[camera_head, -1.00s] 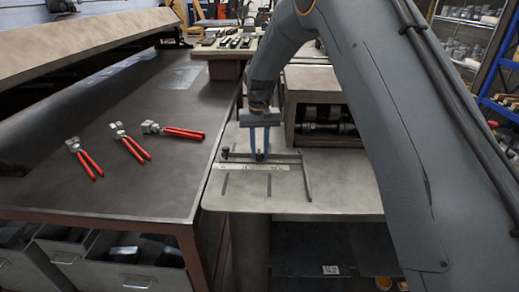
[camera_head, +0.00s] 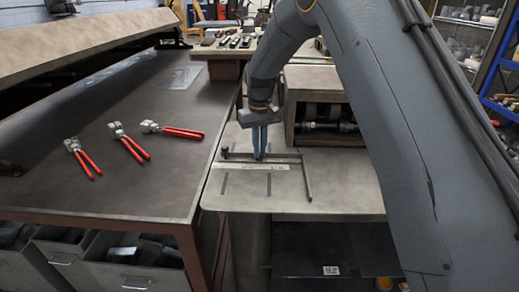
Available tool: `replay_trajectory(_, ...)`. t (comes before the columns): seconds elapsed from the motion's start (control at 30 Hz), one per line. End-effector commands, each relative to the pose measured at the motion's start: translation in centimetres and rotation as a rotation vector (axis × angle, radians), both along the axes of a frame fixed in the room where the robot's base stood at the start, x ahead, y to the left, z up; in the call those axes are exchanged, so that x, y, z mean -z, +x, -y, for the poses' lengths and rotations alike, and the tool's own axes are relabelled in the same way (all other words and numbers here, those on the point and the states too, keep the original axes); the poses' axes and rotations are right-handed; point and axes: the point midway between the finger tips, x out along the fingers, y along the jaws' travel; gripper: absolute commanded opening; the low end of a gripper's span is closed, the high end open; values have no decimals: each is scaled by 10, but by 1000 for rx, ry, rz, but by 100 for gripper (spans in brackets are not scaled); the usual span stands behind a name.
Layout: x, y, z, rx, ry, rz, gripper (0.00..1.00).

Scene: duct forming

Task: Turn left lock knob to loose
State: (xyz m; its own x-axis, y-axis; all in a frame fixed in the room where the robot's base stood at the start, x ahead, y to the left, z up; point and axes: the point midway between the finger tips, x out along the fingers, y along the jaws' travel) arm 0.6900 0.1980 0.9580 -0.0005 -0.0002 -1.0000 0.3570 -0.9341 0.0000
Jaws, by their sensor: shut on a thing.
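A flat gauge with a pale, marked scale bar (camera_head: 252,166) lies on the grey machine table (camera_head: 232,201). A small dark knob (camera_head: 225,152) stands upright at the left end of its rear bar, clear of my gripper. My gripper (camera_head: 259,157) points straight down at the rear bar, right of that knob. Its blue fingers are shut on a lock knob that they mostly hide. I cannot read from this view how loose or tight the held knob is.
An open-fronted machine housing (camera_head: 313,80) with rollers stands just right of my gripper. A dark bench (camera_head: 100,188) on the left carries several red-handled pliers (camera_head: 178,130). The front of the machine table is clear. My arm hides much of the right side.

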Motion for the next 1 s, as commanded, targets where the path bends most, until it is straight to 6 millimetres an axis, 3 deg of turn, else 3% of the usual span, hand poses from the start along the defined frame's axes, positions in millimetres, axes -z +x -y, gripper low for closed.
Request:
replay_trajectory(0.03,-1,0,0,0,0,1,12)
replay_trajectory(0.13,-1,0,0,1,0,1,27)
replay_trajectory(0.77,0,2,2,14,-1,4,27)
replay_trajectory(1.0,-1,1,0,163,-1,3,27)
